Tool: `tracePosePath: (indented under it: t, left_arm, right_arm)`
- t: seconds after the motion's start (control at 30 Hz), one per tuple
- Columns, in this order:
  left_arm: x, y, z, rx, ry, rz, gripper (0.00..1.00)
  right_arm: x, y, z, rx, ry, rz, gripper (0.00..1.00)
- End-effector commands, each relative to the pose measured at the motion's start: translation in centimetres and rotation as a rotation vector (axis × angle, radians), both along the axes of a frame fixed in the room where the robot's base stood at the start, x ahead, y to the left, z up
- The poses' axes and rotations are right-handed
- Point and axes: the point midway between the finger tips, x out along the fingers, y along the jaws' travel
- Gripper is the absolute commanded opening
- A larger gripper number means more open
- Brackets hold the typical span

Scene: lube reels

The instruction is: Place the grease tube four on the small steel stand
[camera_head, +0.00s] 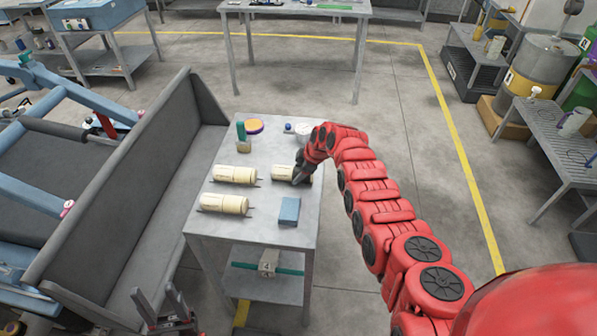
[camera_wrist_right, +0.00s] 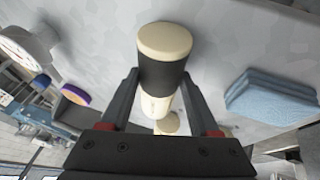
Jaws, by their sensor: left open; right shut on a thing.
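My right gripper (camera_head: 300,175) is shut on a cream grease tube (camera_head: 282,173) over the small steel table (camera_head: 262,222). In the right wrist view, the tube (camera_wrist_right: 165,75), with a dark band and cream end, is between the fingers. I cannot tell whether it touches the table top. Two similar cream tubes, an upper one (camera_head: 234,175) and a lower one (camera_head: 222,204), lie to its left. I cannot read numbers on the tubes. My left gripper (camera_head: 160,302) is open and empty at the lower left, clear of the table.
A blue sponge (camera_head: 289,210) lies near the held tube. A green block (camera_head: 241,131), a purple-and-orange disc (camera_head: 254,126) and a white round item (camera_head: 303,128) stand at the table's back. A block marked 4 (camera_head: 267,262) is on the lower shelf. A grey bench (camera_head: 150,185) stands left.

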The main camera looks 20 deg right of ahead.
Motion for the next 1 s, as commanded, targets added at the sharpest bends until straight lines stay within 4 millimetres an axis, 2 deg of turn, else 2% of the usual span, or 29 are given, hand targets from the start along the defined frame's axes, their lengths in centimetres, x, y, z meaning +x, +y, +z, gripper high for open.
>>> tracePosePath:
  t: [0.03,0.17,0.2,0.63,1.0]
  left_arm:
    - [0.0,0.0,-0.2,0.000,0.000,0.000,0.50]
    - [0.0,0.0,-0.1,0.000,0.000,0.000,0.50]
    - [0.0,0.0,-0.1,0.000,0.000,0.000,0.50]
    - [0.0,0.0,0.1,0.000,0.000,0.000,0.50]
    - [0.0,0.0,-0.2,0.000,0.000,0.000,0.50]
  right_arm:
    - [0.0,0.0,-0.1,0.000,0.000,0.000,0.65]
    - [0.0,0.0,-0.1,0.000,0.000,0.000,0.89]
    - [0.0,0.0,-0.1,0.000,0.000,0.000,0.92]
    - [0.0,0.0,0.4,0.000,-0.001,0.002,0.92]
    - [-1.2,-0.9,3.2,0.000,-0.005,0.000,0.92]
